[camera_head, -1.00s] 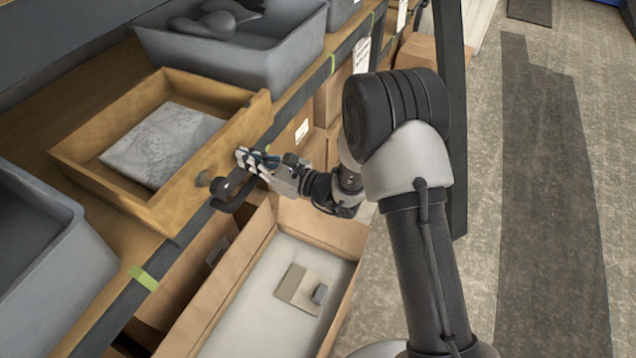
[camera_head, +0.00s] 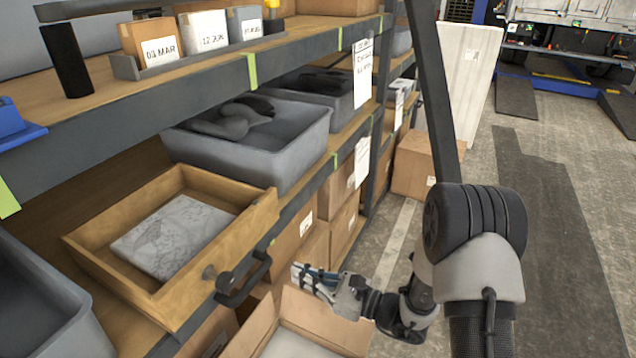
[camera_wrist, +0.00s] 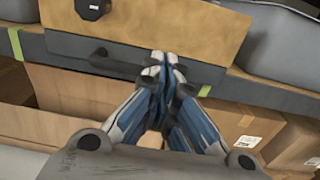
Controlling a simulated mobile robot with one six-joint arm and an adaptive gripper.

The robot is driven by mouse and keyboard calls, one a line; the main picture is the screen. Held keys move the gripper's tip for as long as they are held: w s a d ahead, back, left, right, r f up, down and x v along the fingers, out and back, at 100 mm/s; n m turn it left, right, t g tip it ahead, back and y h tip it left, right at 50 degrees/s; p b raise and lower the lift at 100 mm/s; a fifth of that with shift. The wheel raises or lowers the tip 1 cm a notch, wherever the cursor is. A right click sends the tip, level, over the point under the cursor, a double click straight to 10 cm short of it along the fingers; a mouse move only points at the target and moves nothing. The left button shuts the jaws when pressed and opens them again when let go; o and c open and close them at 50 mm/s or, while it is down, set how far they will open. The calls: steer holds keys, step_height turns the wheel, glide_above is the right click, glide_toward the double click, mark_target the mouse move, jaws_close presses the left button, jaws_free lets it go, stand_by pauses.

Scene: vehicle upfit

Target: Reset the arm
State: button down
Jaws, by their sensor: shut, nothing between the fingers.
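My gripper (camera_head: 303,274) is shut and empty. In the head view it is just right of a wooden drawer (camera_head: 240,238) and apart from its dark handle (camera_head: 243,280). In the wrist view the closed fingertips (camera_wrist: 164,58) point toward the drawer's front panel (camera_wrist: 160,28), with the dark handle (camera_wrist: 100,62) to their left. My arm reaches in from the lower right of the head view, bent at the elbow. The drawer stands open on the shelf and holds a flat grey patterned item (camera_head: 172,236).
Grey bins (camera_head: 255,140) stand on the shelf behind the drawer. An open cardboard box (camera_head: 270,325) lies below my gripper, and closed boxes (camera_head: 290,245) stand under the shelf. A dark upright post (camera_head: 433,90) rises behind my arm.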

steer(key=s+d+r+n+g+h, duration=0.1)
steer(key=s+r+n+g+h, duration=0.2)
steer(key=s+r+n+g, duration=0.45)
steer(key=s+d+r+n+g+h, duration=0.1)
steer(key=s+r+n+g+h, duration=0.1)
steer(key=s+r+n, duration=0.65)
steer(key=s+d+n+t+h, duration=0.3)
steer(key=s+d+h, duration=0.2)
steer(key=d, duration=0.5)
steer(key=s+d+n+t+h, duration=0.3)
steer(key=s+d+t+h, duration=0.1)
steer(key=d, duration=0.5)
steer(key=s+h, duration=0.1)
steer(key=h, duration=0.1)
steer(key=shift+d+h, duration=0.3)
steer(key=shift+d, duration=0.05)
